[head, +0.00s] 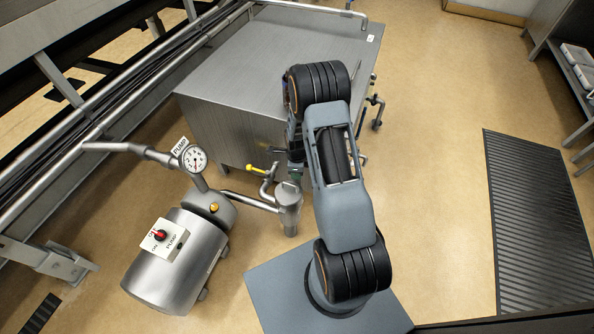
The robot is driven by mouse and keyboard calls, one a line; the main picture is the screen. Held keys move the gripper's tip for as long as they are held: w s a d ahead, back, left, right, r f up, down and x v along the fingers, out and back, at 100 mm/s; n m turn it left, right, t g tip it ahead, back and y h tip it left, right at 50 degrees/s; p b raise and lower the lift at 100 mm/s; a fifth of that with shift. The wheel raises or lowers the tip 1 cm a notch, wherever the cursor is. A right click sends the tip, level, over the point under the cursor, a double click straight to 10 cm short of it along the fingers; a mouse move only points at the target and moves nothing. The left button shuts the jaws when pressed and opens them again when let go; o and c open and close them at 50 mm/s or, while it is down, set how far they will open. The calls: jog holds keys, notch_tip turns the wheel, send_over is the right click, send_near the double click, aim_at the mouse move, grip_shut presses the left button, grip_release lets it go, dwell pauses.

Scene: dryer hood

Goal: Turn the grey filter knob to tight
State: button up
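A grey metal filter canister (289,212) stands upright at the end of a pipe from the pump. Its top lies under the end of my arm, and I cannot make out the grey filter knob or any tight marking. My gripper (295,172) points down just above the canister top. It is dark, small and partly covered by my arm, so I cannot tell whether its fingers are open or whether they touch the knob.
A pump (178,268) with a red switch (159,235) and a round gauge (194,158) stands at left. A yellow-handled valve (257,169) sits close left of my gripper. A steel cabinet (235,70) is behind. Floor at right is open, with a black mat (540,220).

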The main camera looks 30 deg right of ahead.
jog(key=o, duration=0.4)
jog(key=shift+o, duration=0.2)
jog(key=shift+r, duration=0.1)
notch_tip(320, 180, up, 14)
jog(key=p, duration=0.4)
jog(key=shift+f, duration=0.2)
